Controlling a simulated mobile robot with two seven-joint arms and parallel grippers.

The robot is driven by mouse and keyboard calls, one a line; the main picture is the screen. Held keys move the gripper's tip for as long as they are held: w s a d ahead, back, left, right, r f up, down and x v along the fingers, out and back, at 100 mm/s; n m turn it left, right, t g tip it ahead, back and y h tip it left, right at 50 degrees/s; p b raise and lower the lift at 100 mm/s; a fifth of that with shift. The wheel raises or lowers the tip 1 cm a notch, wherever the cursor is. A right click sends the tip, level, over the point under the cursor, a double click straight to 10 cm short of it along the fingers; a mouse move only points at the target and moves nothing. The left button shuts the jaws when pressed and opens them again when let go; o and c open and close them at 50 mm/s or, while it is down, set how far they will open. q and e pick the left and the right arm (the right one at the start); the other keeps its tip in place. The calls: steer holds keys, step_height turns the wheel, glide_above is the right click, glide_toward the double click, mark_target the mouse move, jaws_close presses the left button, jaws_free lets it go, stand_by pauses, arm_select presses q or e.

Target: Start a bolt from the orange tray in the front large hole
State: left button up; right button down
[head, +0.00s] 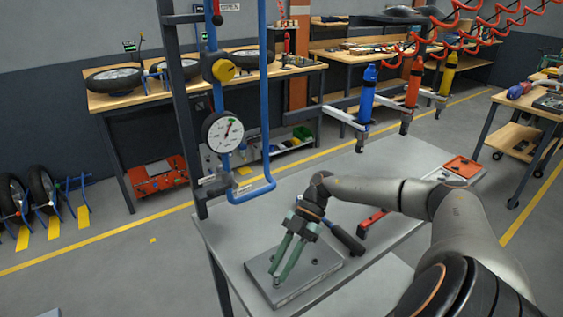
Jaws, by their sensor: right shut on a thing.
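A flat grey metal plate (318,273) lies at the near end of the grey bench, with a dark hole (316,261) visible right of my gripper. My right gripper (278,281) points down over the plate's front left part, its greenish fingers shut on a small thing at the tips. It looks like a bolt, but the fingers hide most of it. I cannot tell whether it sits in a hole or just above the plate. The orange tray (462,166) lies at the far right end of the bench with small dark items in it. My left gripper is out of view.
A black-handled tool (347,239) and a red tool (372,219) lie close right of the plate. A blue frame with a dial gauge (223,132) stands at the bench's left. Blue, red and yellow hanging tools (367,95) are above the back. The bench's middle (300,180) is clear.

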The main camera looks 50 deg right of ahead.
steer(key=shift+f+b, duration=0.3)
steer(key=shift+f, duration=0.25)
stand_by(0.6)
steer(key=shift+s+d+m+p, duration=0.1)
steer(key=shift+m+p, duration=0.2)
steer(key=shift+s+m+t, duration=0.15)
steer(key=shift+m+t, duration=0.25)
steer(key=shift+t, duration=0.1)
steer(key=shift+m+t, duration=0.8)
steer(key=shift+s+m+t+h, duration=0.2)
steer(key=shift+m+t+h, duration=0.2)
steer(key=shift+m+t, duration=0.8)
steer(key=shift+m, duration=0.3)
